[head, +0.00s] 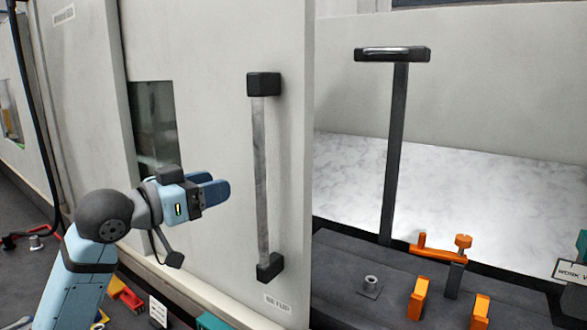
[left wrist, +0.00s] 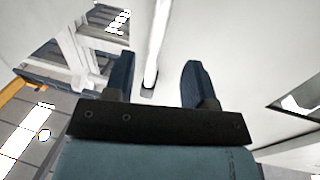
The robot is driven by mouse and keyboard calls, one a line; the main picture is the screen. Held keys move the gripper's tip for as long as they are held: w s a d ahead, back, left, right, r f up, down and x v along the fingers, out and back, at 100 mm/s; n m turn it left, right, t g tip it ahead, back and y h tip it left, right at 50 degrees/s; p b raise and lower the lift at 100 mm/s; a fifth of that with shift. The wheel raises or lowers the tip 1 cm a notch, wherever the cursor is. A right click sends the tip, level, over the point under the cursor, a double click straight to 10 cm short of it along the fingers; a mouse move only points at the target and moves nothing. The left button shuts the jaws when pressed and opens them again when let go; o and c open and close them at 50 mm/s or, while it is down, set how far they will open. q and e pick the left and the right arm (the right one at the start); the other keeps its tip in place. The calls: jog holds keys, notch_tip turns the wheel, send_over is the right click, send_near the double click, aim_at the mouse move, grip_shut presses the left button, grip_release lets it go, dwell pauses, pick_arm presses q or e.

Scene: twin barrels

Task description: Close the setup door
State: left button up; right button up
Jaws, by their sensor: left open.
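The setup door (head: 210,60) is a pale, flat panel. The opening to the right of its edge is uncovered. A vertical grey bar handle (head: 261,180) with black end mounts is on the door; it also shows in the left wrist view (left wrist: 158,40). My left gripper (head: 222,188) has blue fingers and is open and empty, a little left of the handle's middle in the head view. In the left wrist view the handle appears beyond the fingertips, lined up between them; contact is not visible. My right gripper is out of view.
Right of the door, a dark fixture bed (head: 335,255) holds orange clamps (head: 420,298) and a tall dark post (head: 396,150). A white marbled surface (head: 450,190) lies behind. A window (head: 153,125) is left of the handle. Red and other loose items lie at lower left.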

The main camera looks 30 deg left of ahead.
aim_at(255, 172)
pick_arm(q)
jog(key=p+x, duration=0.2)
jog(key=x, duration=1)
jog(key=shift+w+r+p, duration=0.1)
jog(key=shift+p, duration=0.2)
jog(key=shift+w+d, duration=0.1)
jog(key=shift+w, duration=0.4)
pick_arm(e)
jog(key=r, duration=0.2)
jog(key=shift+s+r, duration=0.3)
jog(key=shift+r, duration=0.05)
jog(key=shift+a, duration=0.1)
pick_arm(q)
grip_shut()
